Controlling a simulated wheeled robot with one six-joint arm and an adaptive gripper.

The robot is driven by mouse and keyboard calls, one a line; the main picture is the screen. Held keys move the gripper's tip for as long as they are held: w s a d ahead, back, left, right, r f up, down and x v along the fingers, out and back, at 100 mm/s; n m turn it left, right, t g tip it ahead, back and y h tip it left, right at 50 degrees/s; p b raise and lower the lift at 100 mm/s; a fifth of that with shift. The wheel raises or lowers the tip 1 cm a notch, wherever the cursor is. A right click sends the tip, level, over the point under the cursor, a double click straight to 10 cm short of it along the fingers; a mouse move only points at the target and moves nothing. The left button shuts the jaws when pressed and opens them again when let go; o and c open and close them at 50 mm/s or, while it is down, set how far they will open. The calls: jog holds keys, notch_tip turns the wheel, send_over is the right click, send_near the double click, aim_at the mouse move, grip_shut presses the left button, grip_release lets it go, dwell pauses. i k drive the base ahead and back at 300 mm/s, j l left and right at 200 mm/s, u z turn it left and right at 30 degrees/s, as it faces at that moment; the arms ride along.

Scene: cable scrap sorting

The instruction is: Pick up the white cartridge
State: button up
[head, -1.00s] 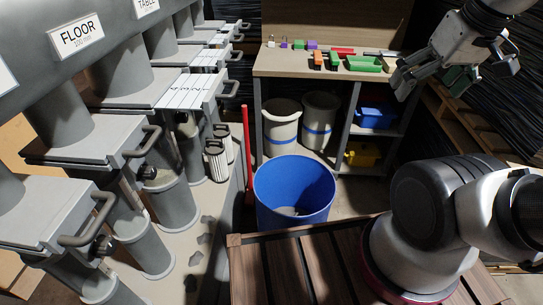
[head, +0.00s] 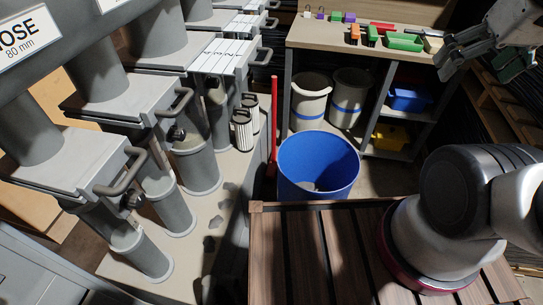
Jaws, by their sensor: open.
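A white pleated cartridge (head: 242,131) with a dark top stands upright on the pale ledge beside the grey pipes, left of centre. A second, similar cartridge (head: 251,104) stands just behind it, partly hidden. My gripper (head: 480,66) is at the upper right, cut by the frame edge. Its fingers are apart and it appears empty. It is far to the right of the cartridges, touching nothing that I can see.
Grey pipes with handled slide gates (head: 130,174) line the left. A blue bin (head: 318,166) stands centre, with a red pole (head: 274,118) between it and the ledge. Behind is a workbench (head: 330,36) with coloured boxes and white buckets (head: 308,100). Slatted wood (head: 315,250) lies in front.

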aim_at(243, 119)
jog(key=u, duration=0.85)
jog(key=l+u, duration=0.1)
jog(key=u, duration=0.8)
jog(key=k+u, duration=0.1)
jog(key=u, duration=0.75)
jog(key=i+u, duration=0.15)
jog(key=u, duration=0.55)
jog(key=k+l, duration=0.1)
jog(key=k, duration=0.25)
jog(key=k+z, duration=0.15)
jog(key=z, duration=0.25)
jog(key=k+l+z, duration=0.1)
jog(key=z, duration=0.25)
jog(key=k+l+z, duration=0.1)
jog(key=z, duration=0.3)
jog(key=l+z, duration=0.1)
jog(key=z, duration=1.05)
